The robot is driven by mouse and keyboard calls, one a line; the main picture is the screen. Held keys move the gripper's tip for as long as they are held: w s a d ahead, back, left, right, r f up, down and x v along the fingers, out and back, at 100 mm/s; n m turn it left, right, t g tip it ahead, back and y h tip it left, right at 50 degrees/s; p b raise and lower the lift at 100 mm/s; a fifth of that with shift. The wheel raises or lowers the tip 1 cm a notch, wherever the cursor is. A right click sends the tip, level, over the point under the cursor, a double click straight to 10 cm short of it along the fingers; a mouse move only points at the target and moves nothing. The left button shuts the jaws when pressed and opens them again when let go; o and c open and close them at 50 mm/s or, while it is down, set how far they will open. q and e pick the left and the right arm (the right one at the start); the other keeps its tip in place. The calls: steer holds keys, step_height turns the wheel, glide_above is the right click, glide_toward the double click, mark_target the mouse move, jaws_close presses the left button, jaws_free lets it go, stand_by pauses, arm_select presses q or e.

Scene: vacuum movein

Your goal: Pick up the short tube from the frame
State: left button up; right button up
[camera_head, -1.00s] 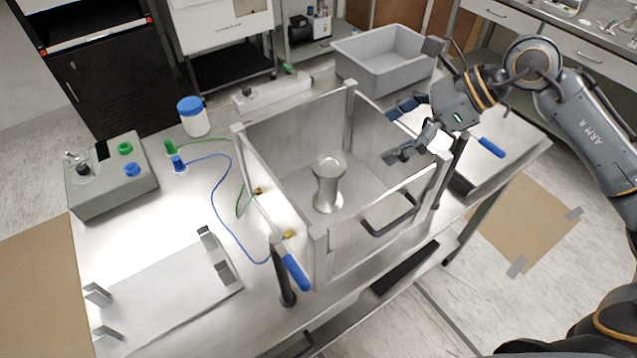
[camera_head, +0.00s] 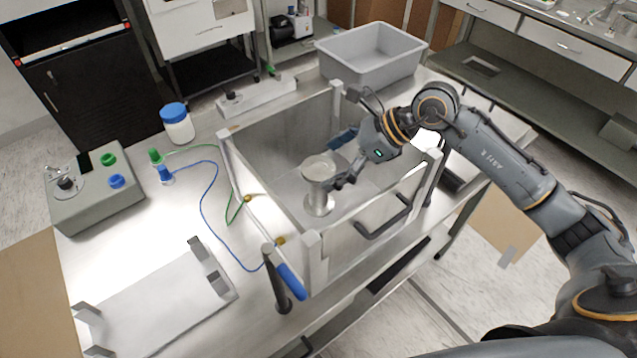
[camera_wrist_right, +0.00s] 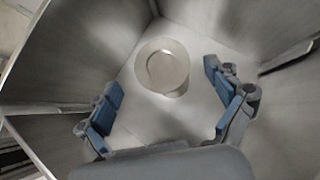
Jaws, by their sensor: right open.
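The short tube (camera_head: 319,185) is a pale metallic piece with flared ends, standing upright inside the open-topped metal frame (camera_head: 312,262). In the right wrist view the tube (camera_wrist_right: 163,68) is seen from above, ahead of and between the open fingers. My right gripper (camera_head: 343,162) reaches into the frame from the right and is open beside the tube's upper part. In the right wrist view my right gripper (camera_wrist_right: 163,110) has blue-padded fingers spread wide, with nothing between the pads. I cannot tell from the head view whether a finger touches the tube. My left gripper is not in view.
The frame's walls stand close around the tube. A black handle (camera_head: 383,222) is on its front wall and a blue-handled lever (camera_head: 290,281) at the front corner. A grey bin (camera_head: 371,58), a blue-lidded jar (camera_head: 177,124) and a control box (camera_head: 95,190) stand on the table.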

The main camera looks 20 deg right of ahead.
mark_target(320, 167)
steer(key=p+x, duration=0.1)
steer(key=x, duration=0.3)
steer(key=shift+w, duration=0.15)
steer(key=shift+d, duration=0.1)
steer(key=c, duration=1.7)
steer(key=shift+r, duration=0.1)
steer(key=shift+c, duration=1.2)
steer(key=shift+r, duration=0.1)
